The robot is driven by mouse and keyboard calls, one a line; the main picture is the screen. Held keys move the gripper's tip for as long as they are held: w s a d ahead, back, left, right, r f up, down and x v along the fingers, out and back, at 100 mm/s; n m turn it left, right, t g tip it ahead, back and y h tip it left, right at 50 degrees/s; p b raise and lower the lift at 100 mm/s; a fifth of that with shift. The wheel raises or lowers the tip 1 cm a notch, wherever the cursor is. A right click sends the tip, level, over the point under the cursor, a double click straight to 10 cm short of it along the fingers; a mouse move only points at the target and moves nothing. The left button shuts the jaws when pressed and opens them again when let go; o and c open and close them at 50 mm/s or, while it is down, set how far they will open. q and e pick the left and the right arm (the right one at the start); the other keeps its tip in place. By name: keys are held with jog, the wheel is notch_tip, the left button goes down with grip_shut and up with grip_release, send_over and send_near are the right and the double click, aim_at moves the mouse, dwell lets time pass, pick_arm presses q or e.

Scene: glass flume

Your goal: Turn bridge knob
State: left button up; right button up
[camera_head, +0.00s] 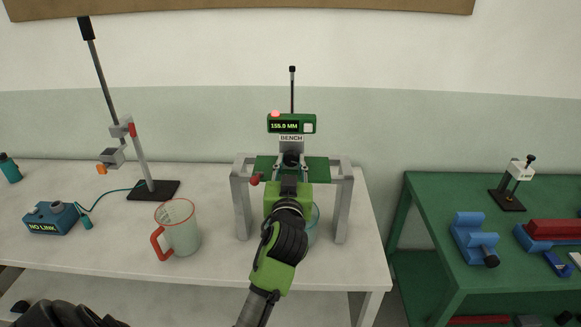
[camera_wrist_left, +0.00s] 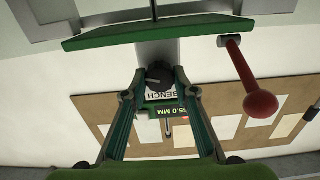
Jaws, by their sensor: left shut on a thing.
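The bridge is a grey-legged frame (camera_head: 242,205) with a green crosspiece (camera_head: 318,170), standing on the white bench. A green readout box (camera_head: 305,117) labelled BENCH sits above it, with a lit pink-red lamp and a number in MM. The dark round knob (camera_head: 291,158) is below the label, and it also shows in the left wrist view (camera_wrist_left: 158,75). My left gripper (camera_wrist_left: 156,88) has its fingers on both sides of the knob and is shut on it. In the head view my left gripper (camera_head: 290,178) partly hides the knob's lower side.
A red-ball lever (camera_head: 255,180) sticks out left of the knob, close to my gripper; its ball is large in the wrist view (camera_wrist_left: 261,105). A clear jug (camera_head: 180,228) with red handle, a blue NO LINK box (camera_head: 50,217) and a stand (camera_head: 153,190) are left. A green table (camera_head: 430,215) is right.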

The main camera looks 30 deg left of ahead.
pick_arm(q)
jog(key=shift+n, duration=0.5)
pick_arm(e)
jog(key=shift+w+f, duration=0.1)
jog(key=shift+f, duration=0.4)
jog(key=shift+a, duration=0.15)
pick_arm(q)
jog(key=o, duration=1.1)
jog(key=shift+w, duration=0.1)
jog(key=shift+w+a, duration=0.1)
pick_arm(e)
jog(key=shift+a, duration=0.25)
jog(key=shift+w, duration=0.1)
